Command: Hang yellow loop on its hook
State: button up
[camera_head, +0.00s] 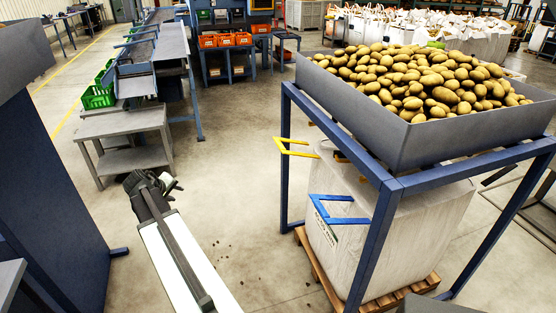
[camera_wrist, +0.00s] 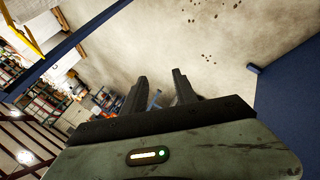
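The yellow loop (camera_head: 293,147) sticks out to the left of the blue frame, near its left post, above the white bulk bag (camera_head: 335,240). A yellow strip at the top left of the wrist view (camera_wrist: 22,28) looks like part of it. A small orange-yellow piece (camera_head: 341,157) shows under the hopper; I cannot tell if it is the hook. My gripper (camera_head: 172,184) is well left of the yellow loop, over open floor. In the wrist view its two fingers (camera_wrist: 160,76) are apart with nothing between them.
The blue frame (camera_head: 371,245) carries a grey hopper (camera_head: 395,140) full of potatoes. The bag stands on a wooden pallet (camera_head: 405,294). A grey table (camera_head: 124,125) and conveyor stand behind left; a dark blue panel (camera_head: 45,190) is at left. Floor between gripper and frame is clear.

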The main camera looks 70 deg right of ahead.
jog(key=s+d+h+b, duration=0.15)
jog(key=s+d, duration=0.25)
jog(key=d, duration=0.4)
jog(key=s+d+g+h+b, duration=0.1)
jog(key=s+d+b, duration=0.15)
jog(key=d, duration=0.45)
jog(key=s+d+h+b, duration=0.15)
jog(key=s+d, duration=0.25)
jog(key=d, duration=0.4)
jog(key=g+h+b, duration=0.2)
jog(key=h, duration=0.1)
send_near(278, 146)
jog(key=x, duration=0.4)
jog(key=shift+s, duration=0.2)
jog(key=b+x, duration=0.2)
jog(key=x, duration=0.6)
jog(key=shift+w, duration=0.1)
jog(key=shift+a, duration=0.1)
grip_shut()
